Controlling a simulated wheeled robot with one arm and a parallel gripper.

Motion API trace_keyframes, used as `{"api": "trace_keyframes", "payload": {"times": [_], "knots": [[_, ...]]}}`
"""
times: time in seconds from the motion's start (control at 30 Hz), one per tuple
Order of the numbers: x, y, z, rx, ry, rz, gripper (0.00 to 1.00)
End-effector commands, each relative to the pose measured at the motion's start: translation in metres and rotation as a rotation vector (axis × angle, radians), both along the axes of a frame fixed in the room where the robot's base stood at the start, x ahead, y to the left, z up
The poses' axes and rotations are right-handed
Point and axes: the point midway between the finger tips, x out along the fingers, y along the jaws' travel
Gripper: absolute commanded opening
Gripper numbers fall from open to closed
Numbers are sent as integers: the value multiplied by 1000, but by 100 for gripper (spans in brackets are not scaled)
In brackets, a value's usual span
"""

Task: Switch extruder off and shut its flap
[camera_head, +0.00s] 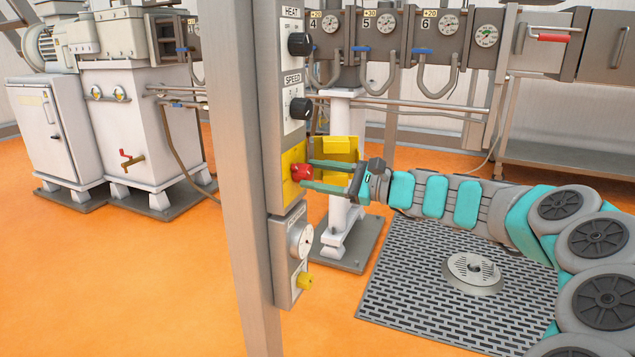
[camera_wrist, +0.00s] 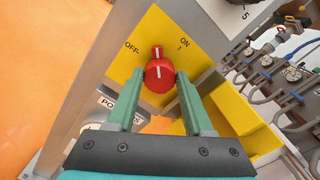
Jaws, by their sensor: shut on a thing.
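The red switch knob (camera_head: 302,172) is on a yellow plate on the side of a grey post. In the wrist view, the red knob (camera_wrist: 160,75) points between the OFF mark at left and the ON mark at right. My gripper (camera_head: 308,174) reaches in from the right with its green fingers on either side of the knob, shut on it. It also shows in the wrist view (camera_wrist: 160,73). The yellow flap (camera_head: 336,147), box-shaped, stands open beside the plate, behind my fingers. It also shows at right in the wrist view (camera_wrist: 246,118).
Black HEAT (camera_head: 300,44) and SPEED (camera_head: 301,108) knobs are above the switch. The extruder barrel with gauges (camera_head: 390,40) runs behind. A floor grate (camera_head: 400,290) lies under my arm.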

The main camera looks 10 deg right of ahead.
Motion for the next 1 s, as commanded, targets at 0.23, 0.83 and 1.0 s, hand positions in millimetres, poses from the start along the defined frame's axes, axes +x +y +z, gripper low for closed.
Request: {"api": "trace_keyframes", "payload": {"times": [0.23, 0.83, 1.0], "knots": [[0, 1, -5, -138, -190, 1, 0], [-2, 2, -5, -405, -556, 2, 0], [-1, 1, -5, -439, -603, 1, 0]]}}
